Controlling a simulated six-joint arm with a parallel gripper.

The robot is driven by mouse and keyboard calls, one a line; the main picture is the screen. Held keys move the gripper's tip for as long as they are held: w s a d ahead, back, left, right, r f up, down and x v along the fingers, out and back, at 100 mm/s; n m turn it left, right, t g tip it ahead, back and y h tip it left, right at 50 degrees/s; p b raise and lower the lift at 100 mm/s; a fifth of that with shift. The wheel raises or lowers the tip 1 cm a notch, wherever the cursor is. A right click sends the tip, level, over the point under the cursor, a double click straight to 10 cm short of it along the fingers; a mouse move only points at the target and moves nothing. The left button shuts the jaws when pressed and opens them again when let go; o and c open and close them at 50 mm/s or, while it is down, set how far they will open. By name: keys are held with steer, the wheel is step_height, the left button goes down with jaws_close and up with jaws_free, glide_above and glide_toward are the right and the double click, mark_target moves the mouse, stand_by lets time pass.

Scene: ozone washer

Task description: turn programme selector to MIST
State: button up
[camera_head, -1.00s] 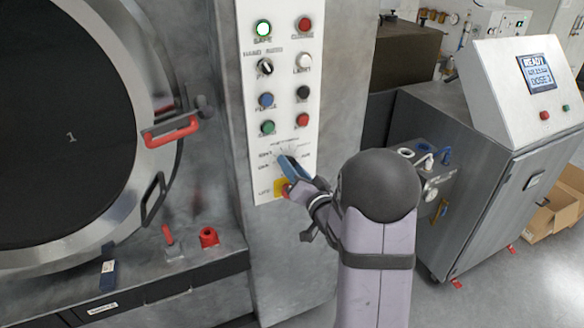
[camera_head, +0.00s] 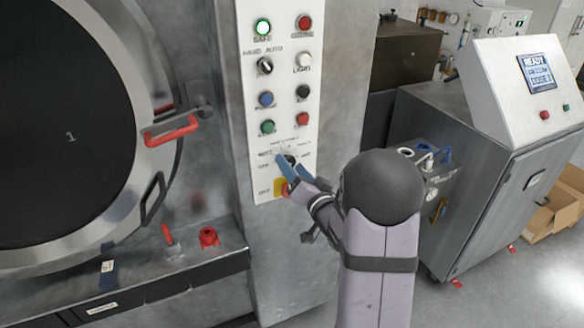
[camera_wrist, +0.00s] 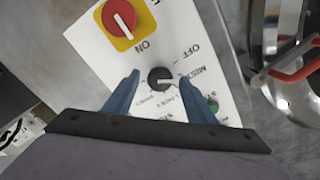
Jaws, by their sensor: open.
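The programme selector is a round black knob with a white pointer mark (camera_wrist: 160,77), on the white panel with printed labels around it. In the wrist view its mark points right, roughly toward a label that seems to read MIST (camera_wrist: 206,77); OFF is printed above that. My gripper (camera_wrist: 161,85) is open, with one blue finger on each side of the knob. Gaps show between the fingers and the knob, though depth is hard to judge. In the head view my gripper (camera_head: 290,165) is at the lower part of the panel, its fingers apart and partly covering the selector.
A red rotary switch on a yellow plate (camera_wrist: 120,18) sits close by on the same panel (camera_head: 284,90). Buttons and lamps fill the panel above the selector. A round door with a red handle (camera_head: 171,131) is to the left, and a grey cabinet (camera_head: 475,170) stands right.

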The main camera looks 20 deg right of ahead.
steer(key=s+b, duration=0.2)
steer(key=s, duration=0.4)
steer(key=shift+s, duration=0.4)
steer(key=s+d+f+n+g+h, duration=0.1)
steer(key=s+d+f+g+h, duration=0.2)
steer(key=f, duration=0.5)
steer(key=s+d+f+n+g, duration=0.2)
steer(key=s+f+g, duration=0.1)
steer(key=f+g, duration=0.3)
steer(key=s+f+g, duration=0.5)
steer(key=s+f, duration=0.4)
steer(key=s, duration=0.1)
steer(key=s+a+r+g+y, duration=0.1)
steer(key=s+a+g+y, duration=0.2)
steer(key=s+a+g, duration=0.55)
steer(key=a+r+n+t, duration=0.4)
steer(key=a+n, duration=0.1)
steer(key=a, duration=0.6)
steer(key=shift+w+a+r, duration=0.25)
steer(key=shift+w+r, duration=0.05)
steer(key=shift+r, duration=0.1)
